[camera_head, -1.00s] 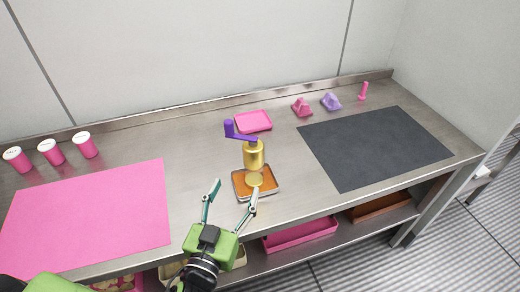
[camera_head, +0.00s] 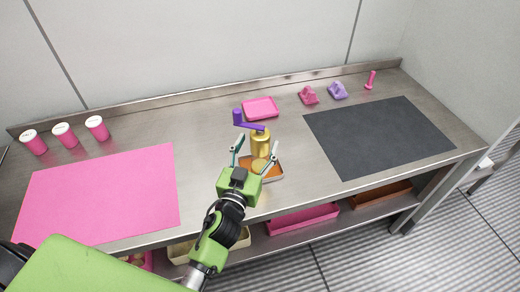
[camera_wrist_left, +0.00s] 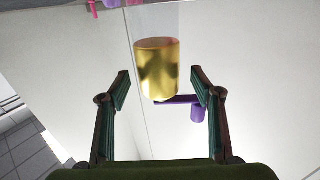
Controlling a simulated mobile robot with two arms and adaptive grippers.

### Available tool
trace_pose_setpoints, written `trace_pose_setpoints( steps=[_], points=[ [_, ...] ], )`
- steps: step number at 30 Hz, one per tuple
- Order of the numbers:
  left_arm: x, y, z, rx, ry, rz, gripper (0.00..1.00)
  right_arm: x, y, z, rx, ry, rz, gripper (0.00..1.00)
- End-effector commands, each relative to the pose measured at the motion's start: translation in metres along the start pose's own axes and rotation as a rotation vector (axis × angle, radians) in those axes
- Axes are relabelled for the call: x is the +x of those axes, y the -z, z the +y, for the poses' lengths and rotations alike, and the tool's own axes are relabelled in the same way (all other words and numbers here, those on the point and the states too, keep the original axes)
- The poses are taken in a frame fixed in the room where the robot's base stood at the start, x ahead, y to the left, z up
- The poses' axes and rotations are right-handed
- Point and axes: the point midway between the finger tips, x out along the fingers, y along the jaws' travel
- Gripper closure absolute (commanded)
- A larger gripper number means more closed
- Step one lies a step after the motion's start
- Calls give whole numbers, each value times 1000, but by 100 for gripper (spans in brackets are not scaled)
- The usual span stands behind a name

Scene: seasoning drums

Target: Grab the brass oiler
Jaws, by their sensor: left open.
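The brass oiler (camera_head: 261,143) is a gold cylinder with a purple crank handle (camera_head: 246,121) on top. It stands upright at the shallow tray with orange contents (camera_head: 274,177), whose near side is partly hidden by my gripper. My left gripper (camera_head: 256,152) is open, just in front of the oiler, with its fingers pointing toward it. In the left wrist view the gold body (camera_wrist_left: 158,72) appears between and beyond the two open fingertips (camera_wrist_left: 160,80). I see no finger contact with it. My right gripper is not in view.
A pink tray (camera_head: 260,107) lies behind the oiler. A pink mat (camera_head: 100,195) is at left and a dark mat (camera_head: 380,135) at right. Several white-lidded pink drums, such as one drum (camera_head: 97,128), stand at the back left. Small pink (camera_head: 308,96) and purple (camera_head: 338,91) items stand at the back right.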

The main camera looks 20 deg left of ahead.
Motion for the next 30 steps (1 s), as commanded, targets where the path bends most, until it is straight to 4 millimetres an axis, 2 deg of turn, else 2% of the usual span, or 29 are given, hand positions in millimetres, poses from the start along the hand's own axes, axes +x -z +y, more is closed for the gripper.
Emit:
trace_pose_setpoints(
  steps=[1,6,14,21,30],
  points=[
    [9,5,2,0,0,1,41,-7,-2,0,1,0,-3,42],
    [25,2,2,0,0,0,41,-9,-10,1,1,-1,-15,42],
    [26,1,1,-1,0,0,41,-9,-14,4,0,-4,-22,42],
    [26,1,1,-1,0,0,100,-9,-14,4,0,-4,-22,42],
    [26,3,2,-1,-1,3,100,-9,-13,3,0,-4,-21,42]
  ],
)
